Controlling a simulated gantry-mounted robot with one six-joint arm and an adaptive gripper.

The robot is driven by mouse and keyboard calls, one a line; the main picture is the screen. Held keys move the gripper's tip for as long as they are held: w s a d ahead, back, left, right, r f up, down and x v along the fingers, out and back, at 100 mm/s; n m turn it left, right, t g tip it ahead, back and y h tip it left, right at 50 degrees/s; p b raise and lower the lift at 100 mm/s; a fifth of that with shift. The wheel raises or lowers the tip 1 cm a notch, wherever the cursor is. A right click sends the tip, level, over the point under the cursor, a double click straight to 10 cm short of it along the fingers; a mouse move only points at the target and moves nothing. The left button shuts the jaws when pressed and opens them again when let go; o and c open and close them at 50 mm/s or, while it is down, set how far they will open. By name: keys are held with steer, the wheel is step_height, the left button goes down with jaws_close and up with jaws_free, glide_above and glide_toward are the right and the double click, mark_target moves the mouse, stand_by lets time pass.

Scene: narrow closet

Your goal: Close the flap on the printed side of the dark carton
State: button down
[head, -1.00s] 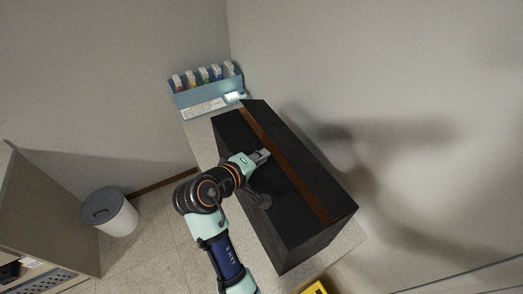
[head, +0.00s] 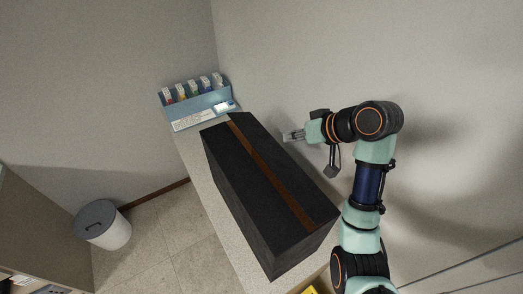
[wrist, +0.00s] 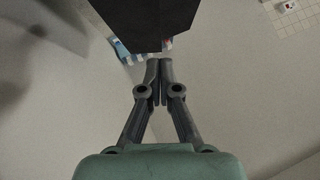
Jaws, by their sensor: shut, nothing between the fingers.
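The dark carton (head: 262,200) is a long black box on a narrow counter, with a brown strip (head: 268,173) running along its top. Its top looks flat in the head view, with no raised flap visible there. No printing shows on the sides in view, and the side toward the right wall is hidden. My gripper (head: 286,137) is shut and empty, beyond the carton's right edge, near the wall. In the wrist view the shut fingertips (wrist: 159,62) point toward a dark carton part (wrist: 147,20) at the top, apparently without gripping it.
A blue rack (head: 199,104) with several small coloured boxes stands at the counter's far end. A grey bin (head: 102,225) stands on the floor at left. The wall (head: 420,60) is close on the right. Something yellow (head: 311,290) shows at the bottom edge.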

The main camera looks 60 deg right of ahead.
steer(key=p, duration=0.1)
glide_toward(258, 152)
steer(key=w+d, duration=0.2)
steer(key=w, duration=0.1)
steer(key=shift+w, duration=0.2)
steer(key=shift+w+a+f+p, duration=0.1)
steer(key=shift+a+f+p, duration=0.1)
steer(key=shift+f, duration=0.4)
steer(key=shift+w+a+f+p, duration=0.15)
steer(key=shift+f, duration=0.5)
steer(key=shift+w+a+f, duration=0.15)
steer(key=shift+f, duration=0.55)
steer(key=shift+w+a+f+n+g+h, duration=0.2)
steer(key=shift+a+f+g, duration=0.1)
steer(key=shift+f, duration=0.3)
steer(key=shift+w+a+f+n+g+h, duration=0.1)
steer(key=shift+w+a+f+g+h, duration=0.15)
steer(key=shift+f, duration=0.4)
steer(key=w+r+p+v, duration=0.2)
steer(key=p+v, duration=0.1)
steer(key=v, duration=1)
steer(key=shift+w, duration=0.15)
